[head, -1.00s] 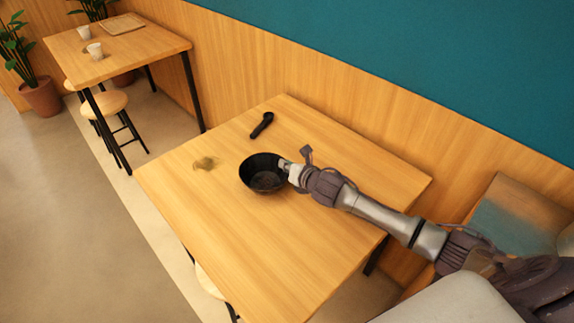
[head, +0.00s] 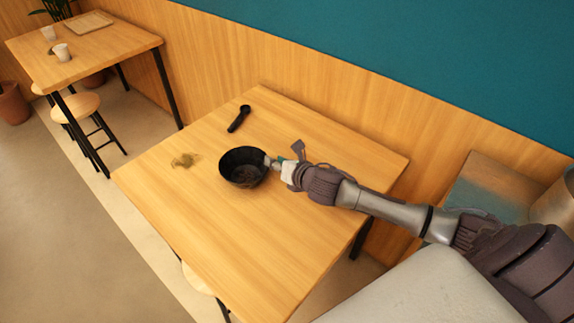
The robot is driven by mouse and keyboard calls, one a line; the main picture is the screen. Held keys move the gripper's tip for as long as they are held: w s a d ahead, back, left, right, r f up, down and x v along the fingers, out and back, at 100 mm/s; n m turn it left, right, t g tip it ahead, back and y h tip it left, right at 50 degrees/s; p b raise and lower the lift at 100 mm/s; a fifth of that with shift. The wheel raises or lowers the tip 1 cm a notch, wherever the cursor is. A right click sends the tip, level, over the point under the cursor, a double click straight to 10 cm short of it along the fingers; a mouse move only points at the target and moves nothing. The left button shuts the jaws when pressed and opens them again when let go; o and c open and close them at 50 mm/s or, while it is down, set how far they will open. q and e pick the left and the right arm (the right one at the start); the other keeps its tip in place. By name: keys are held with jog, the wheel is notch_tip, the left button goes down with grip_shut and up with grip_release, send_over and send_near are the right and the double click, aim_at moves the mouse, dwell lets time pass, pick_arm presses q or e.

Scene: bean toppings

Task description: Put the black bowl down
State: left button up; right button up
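The black bowl (head: 243,168) is at the middle of the near wooden table (head: 265,240). Its opening faces up and its dark inside shows. My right gripper (head: 274,162) comes in from the right and is at the bowl's right rim, its fingers closed on that edge. The fingertips are small and partly hidden by the rim. I cannot tell whether the bowl's base touches the table or is slightly above it. My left gripper is out of view.
A black scoop-like utensil (head: 239,119) lies behind the bowl. A small brownish pile or patch (head: 185,160) is to its left. The table's front and right parts are clear. Another table (head: 110,50) with cups and a tray stands at the back left.

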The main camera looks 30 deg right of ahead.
jog(key=v, duration=0.6)
dwell(0.3)
